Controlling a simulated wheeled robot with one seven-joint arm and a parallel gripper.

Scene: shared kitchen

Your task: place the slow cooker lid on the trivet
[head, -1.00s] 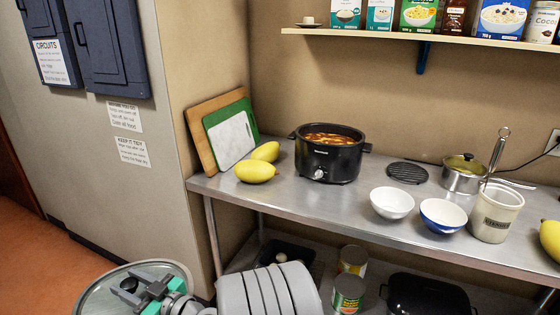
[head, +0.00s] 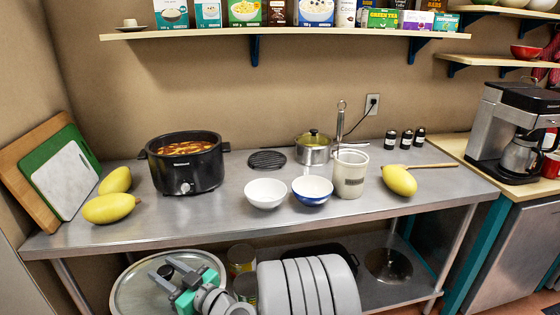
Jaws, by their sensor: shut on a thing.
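The slow cooker lid (head: 128,297) is a round glass disc with a metal rim and a dark knob, at the bottom left of the head view. My gripper (head: 166,271) is shut on its knob and holds it in front of the table, below the level of the top. My gripper and wrist hide part of the lid. The trivet (head: 267,160) is a round black slatted disc, flat and bare on the steel table, right of the slow cooker (head: 186,163). The slow cooker is black, open and full of red stew.
A white bowl (head: 265,194) and a blue bowl (head: 312,190) stand in front of the trivet. A pot (head: 314,153) and a utensil crock (head: 350,174) are to its right. Yellow squashes (head: 109,208) lie at the left. A shelf (head: 300,30) hangs above.

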